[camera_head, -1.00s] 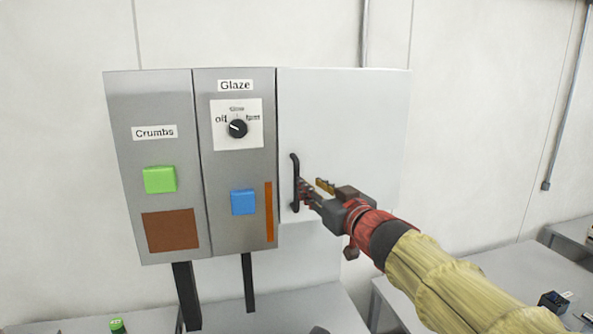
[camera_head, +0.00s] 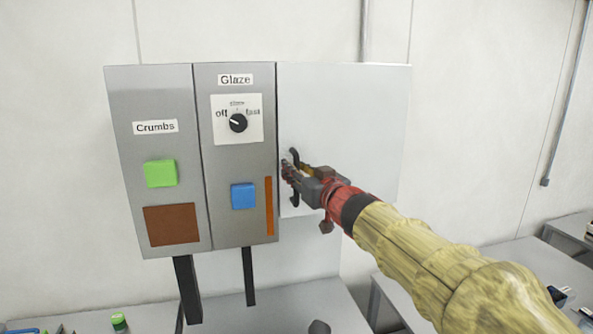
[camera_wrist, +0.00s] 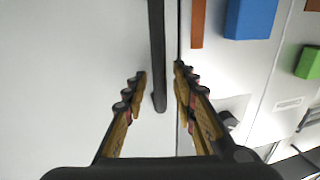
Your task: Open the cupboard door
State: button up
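The cupboard door (camera_head: 345,110) is a plain pale panel to the right of the grey control boxes. It looks shut. Its dark upright bar handle (camera_head: 295,153) is near the door's left edge, partly hidden behind my gripper (camera_head: 288,172) in the head view. In the wrist view the handle (camera_wrist: 157,55) lies between the two fingers of my gripper (camera_wrist: 160,78), with a gap on both sides. The gripper is open and I see no finger touching the bar.
Left of the door are a Glaze box (camera_head: 232,90) with a dial (camera_head: 238,123) and blue button (camera_head: 243,197), and a Crumbs box (camera_head: 150,95) with a green button (camera_head: 160,173). A table (camera_head: 285,300) stands below. The space right of the door is bare wall.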

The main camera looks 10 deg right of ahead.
jog(key=shift+c, duration=0.7)
grip_shut()
